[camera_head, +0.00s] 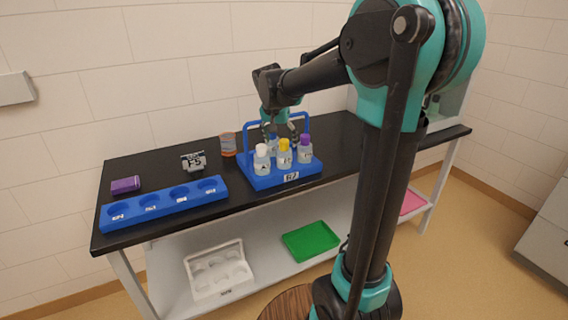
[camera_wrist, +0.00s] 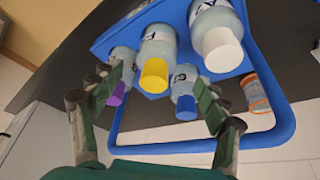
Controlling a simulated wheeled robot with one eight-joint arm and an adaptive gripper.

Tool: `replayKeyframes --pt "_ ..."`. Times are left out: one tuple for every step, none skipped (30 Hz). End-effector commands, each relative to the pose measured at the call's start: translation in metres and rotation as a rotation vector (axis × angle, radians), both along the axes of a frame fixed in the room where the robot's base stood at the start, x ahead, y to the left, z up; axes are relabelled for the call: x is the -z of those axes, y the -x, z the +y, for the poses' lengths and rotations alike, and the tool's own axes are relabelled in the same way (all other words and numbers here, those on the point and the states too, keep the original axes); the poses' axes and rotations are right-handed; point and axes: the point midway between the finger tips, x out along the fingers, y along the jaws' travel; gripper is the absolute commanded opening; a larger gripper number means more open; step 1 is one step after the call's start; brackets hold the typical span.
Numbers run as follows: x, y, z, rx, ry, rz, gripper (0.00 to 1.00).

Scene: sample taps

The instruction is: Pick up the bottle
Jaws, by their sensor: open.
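In the head view, several bottles stand in a blue carrier with a handle (camera_head: 256,182) on the black bench: a white-capped bottle (camera_head: 262,163), a yellow-capped bottle (camera_head: 284,157) and a purple-capped bottle (camera_head: 305,154) in front, a blue-capped bottle (camera_head: 272,144) behind. The task does not say which bottle. My gripper (camera_head: 279,131) is over the back of the carrier, open. In the wrist view, its fingers (camera_wrist: 158,88) spread on both sides of the blue-capped bottle (camera_wrist: 185,88) and yellow-capped bottle (camera_wrist: 156,54). The left finger overlaps the purple-capped bottle (camera_wrist: 121,62); contact is unclear.
The carrier's handle arches close to my gripper. An orange-banded jar (camera_head: 228,144) stands behind left. A blue rack with empty round holes (camera_head: 165,203), a purple block (camera_head: 125,185) and a small labelled item (camera_head: 194,161) lie left. A green tray (camera_head: 311,241) and white tray (camera_head: 218,270) are below.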

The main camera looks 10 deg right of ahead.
Motion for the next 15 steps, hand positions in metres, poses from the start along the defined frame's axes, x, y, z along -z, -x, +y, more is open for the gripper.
replayKeyframes --pt "0.004 -0.002 -0.001 0.000 0.000 0.000 0.75" --pt "0.006 -0.002 -0.001 0.000 0.000 0.000 0.75" --pt "0.008 -0.002 -0.001 -0.001 0.000 0.000 0.75" --pt "0.009 -0.003 -0.002 -0.001 0.000 0.000 0.75" --pt "0.010 -0.004 -0.002 -0.001 0.000 0.000 0.75" --pt "0.012 -0.005 -0.003 -0.001 0.000 0.000 0.75" --pt "0.014 -0.006 -0.004 0.000 0.000 0.000 0.75" --pt "0.017 -0.008 -0.006 0.000 0.000 0.000 0.75" --pt "0.022 -0.010 -0.008 0.001 0.000 0.000 0.75" --pt "0.026 -0.012 -0.010 0.002 -0.001 0.000 0.75" --pt "0.030 -0.015 -0.012 0.002 -0.001 0.000 0.75" --pt "0.035 -0.017 -0.014 0.002 -0.001 0.000 0.75" --pt "0.038 -0.019 -0.015 0.001 -0.001 -0.001 0.75" --pt "0.042 -0.020 -0.015 0.000 -0.001 0.000 0.75" --pt "0.046 -0.022 -0.016 -0.001 0.000 0.000 0.75"
